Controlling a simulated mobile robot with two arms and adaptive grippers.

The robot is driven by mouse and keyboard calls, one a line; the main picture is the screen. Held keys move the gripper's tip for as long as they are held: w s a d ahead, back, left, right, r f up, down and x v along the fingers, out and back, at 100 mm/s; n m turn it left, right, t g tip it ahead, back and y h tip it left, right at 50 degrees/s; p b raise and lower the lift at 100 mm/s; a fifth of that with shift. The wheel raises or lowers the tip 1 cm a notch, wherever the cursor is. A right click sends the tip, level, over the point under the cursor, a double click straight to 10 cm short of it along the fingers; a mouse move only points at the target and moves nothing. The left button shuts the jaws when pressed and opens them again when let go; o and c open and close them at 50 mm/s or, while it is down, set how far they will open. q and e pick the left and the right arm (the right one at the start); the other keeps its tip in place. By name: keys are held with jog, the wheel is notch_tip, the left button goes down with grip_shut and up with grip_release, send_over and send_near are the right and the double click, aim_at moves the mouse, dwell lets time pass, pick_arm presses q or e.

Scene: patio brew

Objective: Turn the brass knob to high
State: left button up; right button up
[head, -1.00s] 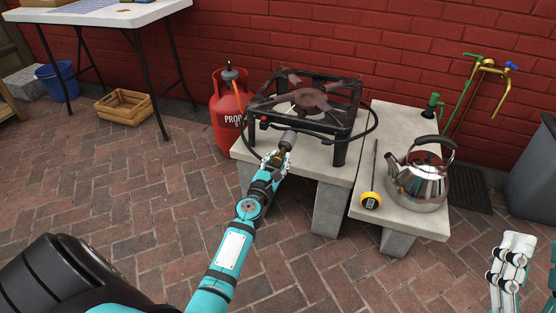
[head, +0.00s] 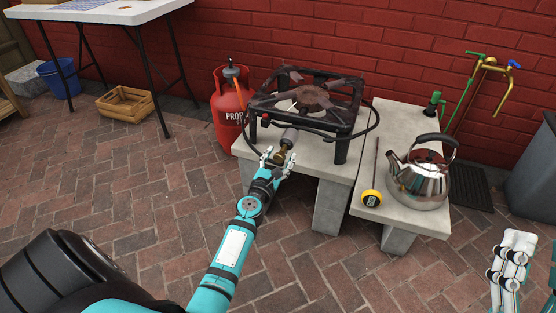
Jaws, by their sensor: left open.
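The black gas burner (head: 308,100) stands on a concrete bench. The brass knob (head: 285,147) sits at its near side, at the end of a grey cylindrical fitting (head: 289,136). My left gripper (head: 279,156) is open, with its fingers spread on either side of the knob. I cannot tell whether the fingers touch it. The knob's setting is too small to read. My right gripper (head: 510,262) is at the lower right edge, far from the burner; I cannot tell whether its fingers are apart.
A red propane cylinder (head: 231,103) stands left of the burner, with an orange hose. A wooden crate (head: 125,104) lies on the brick floor. The floor in front is clear.

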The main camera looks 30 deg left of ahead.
pick_arm(q)
jog(key=v, duration=1.2)
